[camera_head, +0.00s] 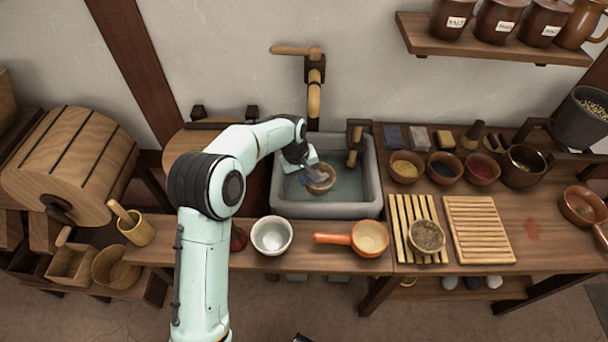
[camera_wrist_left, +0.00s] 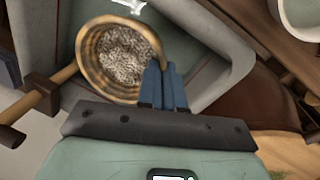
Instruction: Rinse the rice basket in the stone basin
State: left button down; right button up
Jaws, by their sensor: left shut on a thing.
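The rice basket (camera_head: 321,179) is small, round and woven, and hangs inside the stone basin (camera_head: 327,210), low over the greenish water. In the left wrist view the basket (camera_wrist_left: 88,52) is full of pale grains. My left gripper (camera_head: 312,174) reaches down into the basin. Its blue fingers (camera_wrist_left: 163,84) are shut on the basket's rim in the left wrist view. Whether the basket's underside touches the water is hidden. My right gripper does not show.
A wooden spout (camera_head: 314,95) stands on the wall behind the basin, and a wooden handle (camera_head: 353,145) stands at its right. A white bowl (camera_head: 271,236) and an orange-handled pan (camera_head: 369,239) sit on the front ledge. A slatted rack (camera_head: 400,219) holding a bowl lies to the right.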

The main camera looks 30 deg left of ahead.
pick_arm(q)
jog(key=shift+f+b, duration=3.85)
jog(key=shift+f, duration=1.55)
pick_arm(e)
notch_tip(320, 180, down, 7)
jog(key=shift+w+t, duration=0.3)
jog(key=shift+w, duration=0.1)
pick_arm(q)
jog(key=shift+r, duration=0.1)
notch_tip(320, 180, up, 8)
jog(key=p, duration=0.6)
jog(key=shift+r+p, duration=0.15)
jog(key=shift+p, duration=0.15)
jog(key=shift+r+p, duration=2.45)
jog(key=shift+r, duration=1.25)
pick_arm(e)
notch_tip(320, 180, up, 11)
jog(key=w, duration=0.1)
